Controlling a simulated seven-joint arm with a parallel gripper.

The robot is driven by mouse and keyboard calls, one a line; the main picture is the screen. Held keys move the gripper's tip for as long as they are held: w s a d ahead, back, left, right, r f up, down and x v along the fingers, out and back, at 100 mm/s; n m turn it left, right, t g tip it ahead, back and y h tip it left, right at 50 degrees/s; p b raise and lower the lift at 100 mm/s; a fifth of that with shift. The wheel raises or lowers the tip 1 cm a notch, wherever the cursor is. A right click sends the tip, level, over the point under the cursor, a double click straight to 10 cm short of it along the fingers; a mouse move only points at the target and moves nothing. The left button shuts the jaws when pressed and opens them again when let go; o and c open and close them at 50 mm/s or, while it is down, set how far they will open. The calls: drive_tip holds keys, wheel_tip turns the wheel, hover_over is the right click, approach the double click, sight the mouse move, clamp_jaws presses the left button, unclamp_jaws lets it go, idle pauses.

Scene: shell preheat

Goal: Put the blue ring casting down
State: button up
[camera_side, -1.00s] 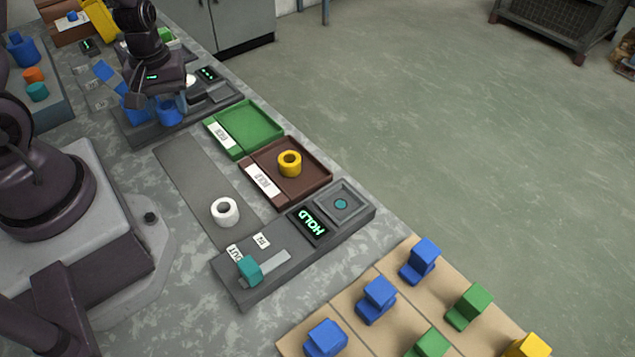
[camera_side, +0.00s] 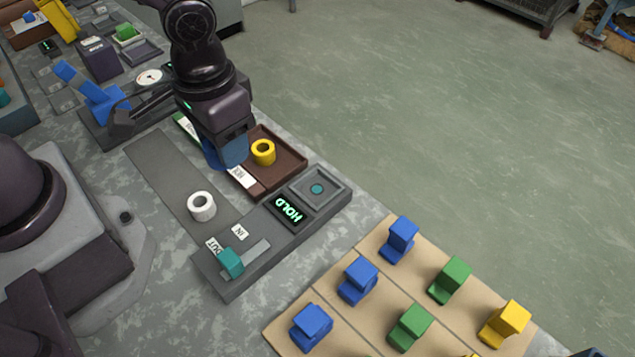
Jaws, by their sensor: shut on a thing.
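My gripper (camera_side: 228,138) points down over the near end of the green tray and the left edge of the brown tray. It is shut on the blue ring casting (camera_side: 229,154), which shows as a blue shape at the fingertips. The ring's hole and its exact height above the trays are hidden. The brown tray (camera_side: 282,178) holds a yellow ring (camera_side: 263,152), just right of the gripper. The green tray is almost wholly behind my gripper; only a bit of its edge and white label (camera_side: 187,126) shows.
A white ring (camera_side: 201,206) stands on the dark grey strip (camera_side: 160,165). A control box reads HOLD (camera_side: 288,210), with a teal slider (camera_side: 231,262) by the OUT label. A board with several blue, green and yellow blocks (camera_side: 400,240) lies in front. A blue lever (camera_side: 90,95) stands behind left.

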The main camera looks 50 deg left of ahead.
drive_tip(key=w+d+f, duration=0.4)
drive_tip(key=w+f, duration=0.1)
drive_tip(key=w, duration=0.3)
hover_over(319, 187)
wheel_tip(319, 187, down, 4)
drive_tip(key=shift+s+f, duration=0.15)
drive_tip(key=shift+f, duration=1.8)
drive_tip(key=shift+f, duration=0.2)
drive_tip(key=o, duration=0.9)
drive_tip(key=shift+o, duration=0.2)
drive_tip(key=shift+r, duration=0.1)
wheel_tip(319, 187, up, 12)
drive_tip(key=shift+r, duration=0.2)
